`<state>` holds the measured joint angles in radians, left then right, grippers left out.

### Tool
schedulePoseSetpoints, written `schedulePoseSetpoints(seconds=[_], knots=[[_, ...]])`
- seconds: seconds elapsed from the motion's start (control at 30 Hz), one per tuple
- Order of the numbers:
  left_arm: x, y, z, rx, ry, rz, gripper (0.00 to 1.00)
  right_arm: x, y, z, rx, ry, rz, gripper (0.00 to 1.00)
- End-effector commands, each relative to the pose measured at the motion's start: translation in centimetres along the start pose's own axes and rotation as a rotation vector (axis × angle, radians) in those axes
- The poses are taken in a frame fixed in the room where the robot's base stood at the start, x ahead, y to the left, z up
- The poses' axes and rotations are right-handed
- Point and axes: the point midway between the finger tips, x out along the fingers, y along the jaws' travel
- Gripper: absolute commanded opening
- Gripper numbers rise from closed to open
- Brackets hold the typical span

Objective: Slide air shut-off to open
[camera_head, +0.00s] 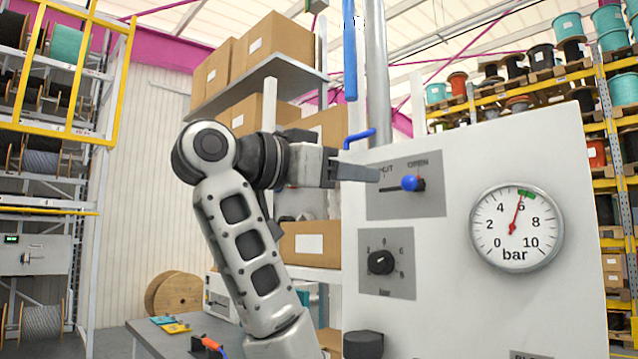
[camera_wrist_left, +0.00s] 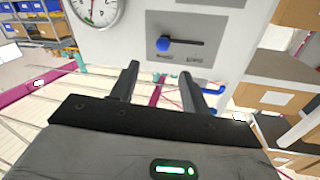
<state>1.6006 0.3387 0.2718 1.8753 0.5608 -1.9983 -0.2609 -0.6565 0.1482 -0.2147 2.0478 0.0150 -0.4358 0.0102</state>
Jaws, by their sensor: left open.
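The air shut-off is a slider on a grey plate (camera_head: 432,204) marked SHUT at left and OPEN at right, set on a white panel. Its blue knob (camera_head: 411,184) stands at the OPEN end of the dark slot. In the left wrist view, which is turned over, the blue knob (camera_wrist_left: 163,44) is at the left end of the slot. My left gripper (camera_head: 362,173) reaches in from the left and covers part of the SHUT lettering. Its fingers also show in the left wrist view (camera_wrist_left: 157,80), open and empty, apart from the knob. My right gripper is not in view.
A pressure gauge (camera_head: 516,228) on the panel reads about 6 bar, at its green mark. A black rotary knob (camera_head: 381,262) sits below the slider plate. A blue pipe (camera_head: 350,60) hangs above the panel. Shelves with boxes stand behind my arm.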

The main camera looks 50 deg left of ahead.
Motion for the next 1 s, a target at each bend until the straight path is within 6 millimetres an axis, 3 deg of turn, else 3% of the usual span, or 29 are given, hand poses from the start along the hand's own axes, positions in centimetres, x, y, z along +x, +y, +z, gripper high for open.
schedulePoseSetpoints(seconds=[0.2, 0.37, 1.0], knots=[[-3.4, -0.1, 0.1, 0.003, 0.001, -0.007, 0.46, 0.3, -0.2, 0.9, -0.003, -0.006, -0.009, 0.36], [-4.7, 0.0, 0.0, 0.001, 0.0, -0.003, 0.46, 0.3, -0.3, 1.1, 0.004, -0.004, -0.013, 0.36], [-4.9, 0.0, 0.0, 0.0, -0.001, 0.001, 0.46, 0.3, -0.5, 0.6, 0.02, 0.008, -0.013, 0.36]])
